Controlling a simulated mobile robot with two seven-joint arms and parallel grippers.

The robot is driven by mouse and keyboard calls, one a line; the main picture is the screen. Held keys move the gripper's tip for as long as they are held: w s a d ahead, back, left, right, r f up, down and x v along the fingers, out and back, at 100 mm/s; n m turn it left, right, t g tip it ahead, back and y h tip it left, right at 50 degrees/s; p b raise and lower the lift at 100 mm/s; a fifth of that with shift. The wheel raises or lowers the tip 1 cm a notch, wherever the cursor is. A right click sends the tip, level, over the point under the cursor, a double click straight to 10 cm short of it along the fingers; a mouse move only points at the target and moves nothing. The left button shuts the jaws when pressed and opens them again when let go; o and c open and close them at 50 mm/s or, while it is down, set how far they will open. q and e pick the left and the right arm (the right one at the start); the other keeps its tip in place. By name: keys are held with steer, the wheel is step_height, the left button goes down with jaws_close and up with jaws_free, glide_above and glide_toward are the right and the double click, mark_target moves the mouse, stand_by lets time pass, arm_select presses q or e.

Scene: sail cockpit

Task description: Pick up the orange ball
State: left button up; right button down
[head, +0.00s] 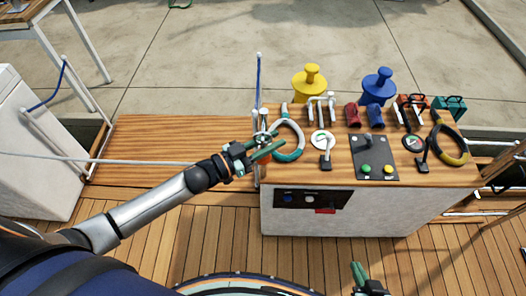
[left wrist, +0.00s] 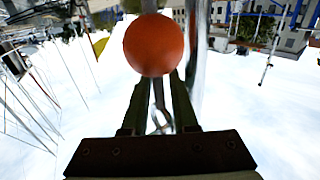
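The orange ball (left wrist: 153,45) shows large in the left wrist view, just beyond the fingertips of my left gripper (left wrist: 160,82). The two fingers are apart with a gap between them, and the ball is not clearly between them. In the head view my left gripper (head: 276,140) is at the left end of the console, beside an upright post, with its green fingers spread. The ball is mostly hidden there behind the fingers. My right gripper (head: 359,275) is low in the head view, away from the console, and its opening is unclear.
The wooden console (head: 340,170) carries a green and white ring (head: 291,150), levers, a grey button plate (head: 375,157) and a black and yellow ring (head: 450,145). A yellow winch (head: 310,85) and a blue winch (head: 378,88) stand behind. The wooden bench (head: 170,135) on the left is clear.

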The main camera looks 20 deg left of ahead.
arm_select(q)
steer(key=shift+w+d, duration=0.15)
steer(key=shift+w, duration=0.05)
jaws_close()
stand_by(0.4)
